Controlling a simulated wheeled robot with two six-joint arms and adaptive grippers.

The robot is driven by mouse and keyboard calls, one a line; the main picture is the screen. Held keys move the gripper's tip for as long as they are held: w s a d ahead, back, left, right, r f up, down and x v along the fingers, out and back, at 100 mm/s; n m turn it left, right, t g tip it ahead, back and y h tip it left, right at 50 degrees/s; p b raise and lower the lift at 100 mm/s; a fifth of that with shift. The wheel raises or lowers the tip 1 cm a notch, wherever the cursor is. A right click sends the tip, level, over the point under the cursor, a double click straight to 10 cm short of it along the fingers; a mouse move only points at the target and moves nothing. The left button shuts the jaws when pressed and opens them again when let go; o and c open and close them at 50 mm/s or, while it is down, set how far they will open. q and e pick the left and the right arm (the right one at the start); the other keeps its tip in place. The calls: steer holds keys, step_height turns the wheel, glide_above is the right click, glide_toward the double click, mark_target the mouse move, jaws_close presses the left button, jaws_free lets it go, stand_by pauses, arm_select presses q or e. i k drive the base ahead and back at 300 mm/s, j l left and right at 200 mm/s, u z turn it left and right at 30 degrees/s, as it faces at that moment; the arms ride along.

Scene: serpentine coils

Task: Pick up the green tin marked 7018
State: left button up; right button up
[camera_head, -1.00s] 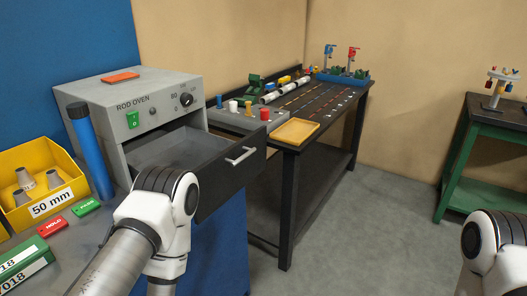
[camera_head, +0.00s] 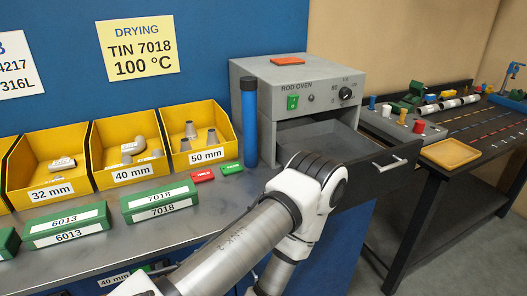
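The green tin marked 7018 (camera_head: 159,201) lies on the grey bench top, with white labels on its top and front. A similar green tin marked 6013 (camera_head: 66,226) lies to its left. My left arm comes in from the bottom and reaches up in front of the rod oven, to the right of the 7018 tin. Its gripper is not visible. My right arm and gripper are out of the picture.
Yellow bins (camera_head: 121,155) with pipe fittings stand behind the tins. The rod oven (camera_head: 262,105) has its drawer (camera_head: 365,175) pulled out. A blue tube (camera_head: 249,125), a red block (camera_head: 202,174) and a green block (camera_head: 232,168) are right of the tin.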

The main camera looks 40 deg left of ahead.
mark_target(150, 203)
steer(key=u, duration=2.15)
steer(key=j+z, duration=0.55)
